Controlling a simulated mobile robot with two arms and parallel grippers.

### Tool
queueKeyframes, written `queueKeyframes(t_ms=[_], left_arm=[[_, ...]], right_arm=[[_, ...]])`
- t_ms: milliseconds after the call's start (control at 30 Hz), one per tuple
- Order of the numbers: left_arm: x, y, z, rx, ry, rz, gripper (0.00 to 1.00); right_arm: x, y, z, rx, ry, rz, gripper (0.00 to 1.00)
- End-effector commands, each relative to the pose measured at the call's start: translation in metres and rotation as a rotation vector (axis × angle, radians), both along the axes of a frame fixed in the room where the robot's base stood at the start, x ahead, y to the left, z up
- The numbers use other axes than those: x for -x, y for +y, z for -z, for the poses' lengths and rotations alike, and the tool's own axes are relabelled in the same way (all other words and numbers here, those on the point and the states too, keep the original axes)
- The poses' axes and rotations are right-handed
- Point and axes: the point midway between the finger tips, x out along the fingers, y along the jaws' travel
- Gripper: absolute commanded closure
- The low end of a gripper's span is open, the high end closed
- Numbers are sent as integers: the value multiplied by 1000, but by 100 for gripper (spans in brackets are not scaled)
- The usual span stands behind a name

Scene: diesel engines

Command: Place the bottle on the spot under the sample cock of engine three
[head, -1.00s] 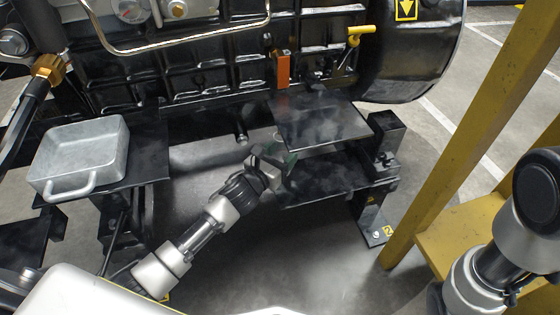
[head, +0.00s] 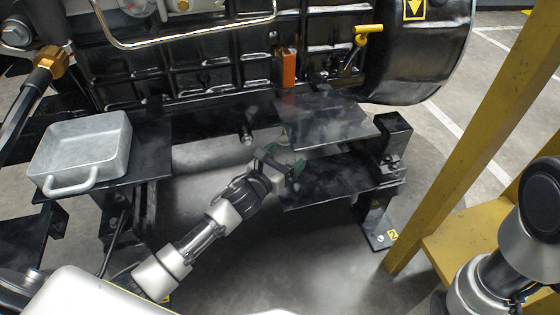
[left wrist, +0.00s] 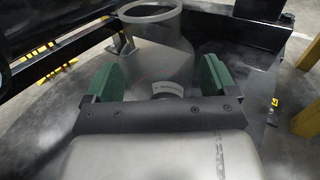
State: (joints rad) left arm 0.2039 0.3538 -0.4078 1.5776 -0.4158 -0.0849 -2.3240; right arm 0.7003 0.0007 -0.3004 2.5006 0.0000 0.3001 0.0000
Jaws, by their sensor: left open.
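My left gripper (head: 281,163) is in front of two black plates on the engine's side, at the left edge of the upper plate (head: 325,125) and lower plate (head: 335,185). In the left wrist view its green-padded fingers (left wrist: 158,78) are apart. A clear, greyish rimmed vessel, seemingly the bottle (left wrist: 160,40), stands just beyond and between them; contact cannot be told. I cannot make the bottle out in the head view. A yellow-handled cock (head: 366,36) is on the black engine (head: 215,60) above the upper plate. My right gripper is out of view.
A grey metal tray (head: 80,150) with a handle stands on a black shelf at left. A yellow post (head: 490,140) and yellow step (head: 465,235) stand at right. An orange block (head: 288,68) is on the engine. Grey floor is open below the plates.

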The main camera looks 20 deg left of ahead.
Motion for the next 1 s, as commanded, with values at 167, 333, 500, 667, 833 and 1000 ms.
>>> queueKeyframes(t_ms=[167, 333, 500, 667, 833, 1000], left_arm=[[13, 4, -4, 1, 3, 0, 13], [45, 14, -5, 2, 5, -1, 13], [77, 25, -5, 1, 4, -1, 13], [100, 33, -4, 2, 3, -1, 13], [112, 37, -3, 1, 0, 0, 13], [114, 38, -2, 0, -1, 0, 13]], right_arm=[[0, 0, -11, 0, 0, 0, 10], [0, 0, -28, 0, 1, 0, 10], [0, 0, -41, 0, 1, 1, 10], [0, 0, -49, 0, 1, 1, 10], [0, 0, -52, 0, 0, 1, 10], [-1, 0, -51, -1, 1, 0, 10]])
